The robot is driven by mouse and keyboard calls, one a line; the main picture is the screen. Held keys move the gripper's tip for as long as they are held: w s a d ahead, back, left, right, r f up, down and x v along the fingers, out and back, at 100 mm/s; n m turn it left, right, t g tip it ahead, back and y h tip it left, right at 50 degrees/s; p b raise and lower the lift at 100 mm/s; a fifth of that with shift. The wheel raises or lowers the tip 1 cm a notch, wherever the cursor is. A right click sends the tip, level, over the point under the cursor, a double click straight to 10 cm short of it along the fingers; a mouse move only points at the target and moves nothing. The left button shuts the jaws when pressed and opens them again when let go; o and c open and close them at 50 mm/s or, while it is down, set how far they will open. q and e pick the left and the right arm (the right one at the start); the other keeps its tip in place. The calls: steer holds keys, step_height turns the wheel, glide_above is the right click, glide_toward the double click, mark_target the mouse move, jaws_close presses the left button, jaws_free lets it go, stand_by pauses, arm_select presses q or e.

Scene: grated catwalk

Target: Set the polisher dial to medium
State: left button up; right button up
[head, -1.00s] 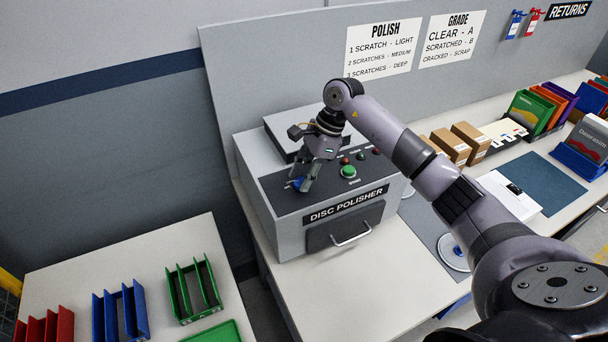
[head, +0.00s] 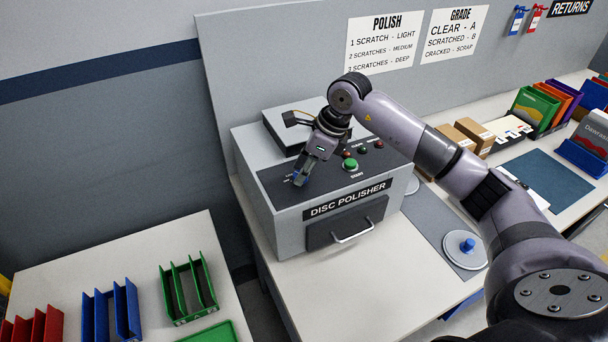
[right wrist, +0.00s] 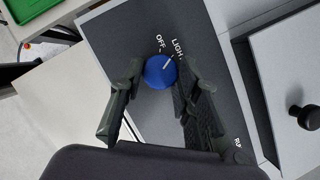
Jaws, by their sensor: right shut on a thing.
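The disc polisher (head: 290,221) is a grey box with a dark sloped panel, standing on the bench in the head view. Its blue dial (right wrist: 160,72) shows in the right wrist view, with a white pointer line directed at the LIGHT label. The OFF label is just left of that. My right gripper (head: 300,181) is over the left part of the panel. In the right wrist view its fingers (right wrist: 158,83) stand on either side of the dial, shut on it. The medium label cannot be made out. My left gripper is not in view.
A green START button (head: 350,165) and small red and green lamps are right of the dial. A POLISH sign (head: 380,43) on the wall pairs two scratches with medium. A disc with a blue knob (head: 467,245) lies on a grey mat at right.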

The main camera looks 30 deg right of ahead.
steer(key=m+h+b, duration=0.1)
steer(key=m, duration=0.1)
steer(key=m+t+b, duration=0.1)
steer(key=m+b, duration=0.1)
steer(key=m, duration=0.1)
steer(key=shift+a+m+t+h, duration=0.2)
steer(key=shift+m+t+h, duration=0.1)
steer(key=shift+h, duration=0.1)
steer(key=shift+s+a+r+m+h+b, duration=0.1)
steer(key=shift+m+h+b, duration=0.7)
steer(key=shift+m+b, duration=0.95)
steer(key=shift+m+p, duration=0.35)
steer(key=shift+m, duration=0.1)
steer(key=o, duration=1.2)
steer(key=v, duration=1.2)
steer(key=shift+s, duration=0.1)
